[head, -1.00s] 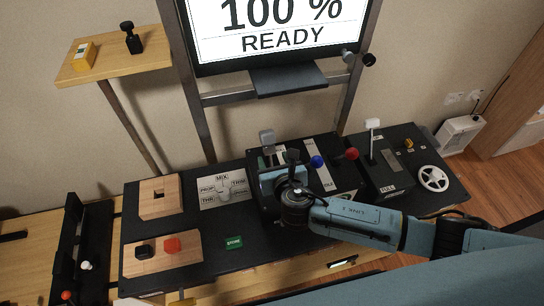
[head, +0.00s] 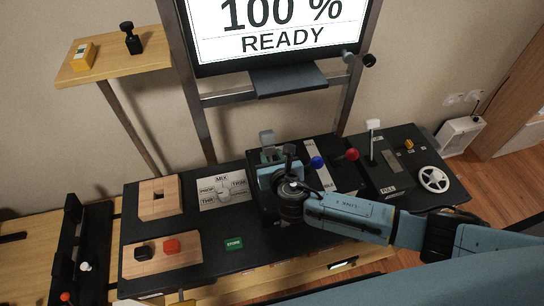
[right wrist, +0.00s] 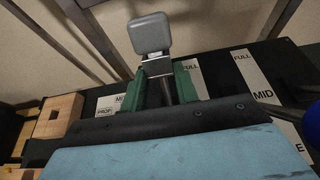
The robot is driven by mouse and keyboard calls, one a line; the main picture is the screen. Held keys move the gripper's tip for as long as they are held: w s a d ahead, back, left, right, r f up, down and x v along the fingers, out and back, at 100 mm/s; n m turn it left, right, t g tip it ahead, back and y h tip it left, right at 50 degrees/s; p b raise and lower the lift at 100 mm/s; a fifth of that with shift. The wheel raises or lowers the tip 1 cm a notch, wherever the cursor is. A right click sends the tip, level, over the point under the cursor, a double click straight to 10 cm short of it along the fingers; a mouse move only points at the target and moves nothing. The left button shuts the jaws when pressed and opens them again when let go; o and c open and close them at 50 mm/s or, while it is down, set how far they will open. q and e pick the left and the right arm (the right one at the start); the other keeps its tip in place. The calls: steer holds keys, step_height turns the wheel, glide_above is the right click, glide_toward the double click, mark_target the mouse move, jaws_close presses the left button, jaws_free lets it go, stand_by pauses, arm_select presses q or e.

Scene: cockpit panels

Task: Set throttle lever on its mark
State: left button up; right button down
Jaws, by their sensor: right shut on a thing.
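The throttle lever has a grey block-shaped knob (head: 267,137) and stands up from the black console unit left of the blue-knobbed lever. In the right wrist view the knob (right wrist: 150,34) rises above the fingers on a thin metal stem. My right gripper (head: 269,156) is shut on the lever just below its knob. Its green fingers (right wrist: 166,86) flank the stem in the right wrist view. The lever's base and its mark are hidden behind my gripper. My left gripper is not in view.
The screen (head: 275,30) reads 100 % READY. Right of my gripper stand a blue knob (head: 316,162), a red knob (head: 351,154) and a white-topped lever (head: 373,125). A white handwheel (head: 433,179) is farther right.

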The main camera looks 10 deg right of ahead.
mark_target(271, 156)
stand_by(0.3)
steer(key=b, duration=0.1)
steer(key=s+t+b, duration=0.1)
steer(key=shift+f+b, duration=0.25)
steer(key=shift+b, duration=0.05)
steer(key=s+t+b, duration=0.1)
steer(key=t+b, duration=0.1)
steer(key=b, duration=0.3)
steer(key=s+f+t+b, duration=0.1)
steer(key=s+t+b, duration=0.1)
steer(key=b, duration=0.3)
steer(key=shift+d+t, duration=0.1)
steer(key=shift+t, duration=0.3)
steer(key=shift+s+t+b, duration=0.4)
steer(key=shift+t+b, duration=0.2)
steer(key=shift+b, duration=0.75)
steer(key=c, duration=1.1)
jaws_free()
steer(key=shift+o, duration=0.2)
steer(key=b+v, duration=0.1)
steer(key=v, duration=1.2)
steer(key=shift+s, duration=0.2)
